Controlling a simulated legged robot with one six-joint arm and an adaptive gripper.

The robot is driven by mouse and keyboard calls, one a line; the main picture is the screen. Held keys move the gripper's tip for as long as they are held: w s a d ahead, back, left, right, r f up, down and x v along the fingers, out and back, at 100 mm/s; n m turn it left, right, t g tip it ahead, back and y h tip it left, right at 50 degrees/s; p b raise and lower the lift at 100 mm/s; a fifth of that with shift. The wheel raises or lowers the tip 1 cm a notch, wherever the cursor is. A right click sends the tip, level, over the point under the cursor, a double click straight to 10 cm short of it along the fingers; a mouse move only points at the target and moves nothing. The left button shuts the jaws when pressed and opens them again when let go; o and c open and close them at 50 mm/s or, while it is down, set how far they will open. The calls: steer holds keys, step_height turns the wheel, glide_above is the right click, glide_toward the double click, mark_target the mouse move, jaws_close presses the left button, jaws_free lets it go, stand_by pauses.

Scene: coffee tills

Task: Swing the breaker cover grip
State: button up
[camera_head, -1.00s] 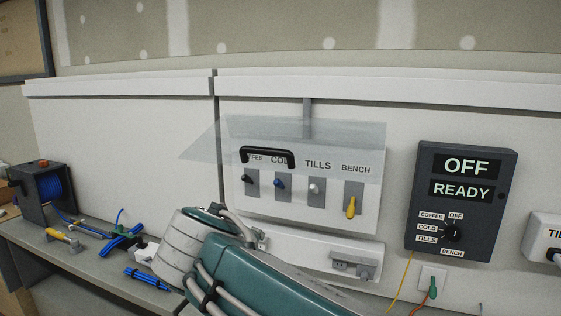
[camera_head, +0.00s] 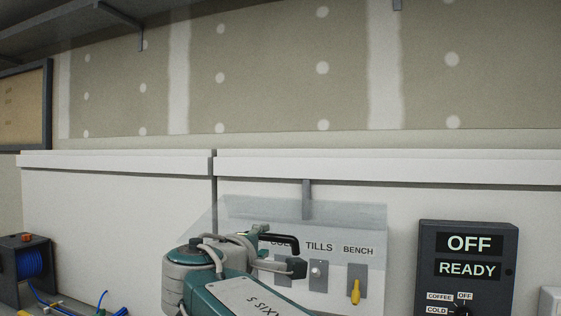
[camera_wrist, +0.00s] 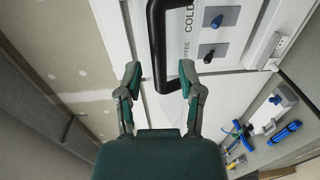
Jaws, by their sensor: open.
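The clear breaker cover (camera_head: 345,215) stands out tilted from the white breaker panel (camera_head: 377,290). Its black grip (camera_head: 285,240) is a bar handle on the cover's lower left. My gripper (camera_head: 281,250) is at the grip, partly overlapping it in the head view. In the wrist view my gripper (camera_wrist: 160,79) is open, with one finger on each side of the grip (camera_wrist: 158,45). Its near end reaches down between the fingertips. I cannot tell whether a finger touches it. My arm hides the COFFEE switch and most of the COLD one in the head view.
A dark box (camera_head: 466,258) reading OFF and READY is on the wall at right. A yellow switch lever (camera_head: 355,291) points down under BENCH. A shelf (camera_head: 60,22) overhangs at upper left.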

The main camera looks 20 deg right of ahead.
steer(key=shift+x, duration=1.15)
steer(key=shift+w, duration=0.2)
steer(key=shift+c, duration=1.2)
jaws_close()
steer(key=shift+w+d+r, duration=0.15)
steer(key=shift+w+r, duration=0.05)
steer(key=shift+r, duration=0.75)
steer(key=shift+w+d+r, duration=0.2)
steer(key=shift+r, duration=0.75)
steer(key=shift+w+d+r, duration=0.15)
steer(key=shift+r, duration=0.75)
steer(key=shift+r, duration=0.1)
steer(key=shift+w+d+r, duration=0.25)
steer(key=shift+w+r, duration=0.1)
steer(key=shift+r, duration=0.45)
steer(key=shift+w+d+r, duration=0.3)
steer(key=shift+w+r, duration=0.1)
steer(key=shift+r, duration=0.4)
steer(key=shift+w+d+r, duration=0.25)
steer(key=shift+w+r, duration=0.1)
steer(key=shift+r, duration=0.45)
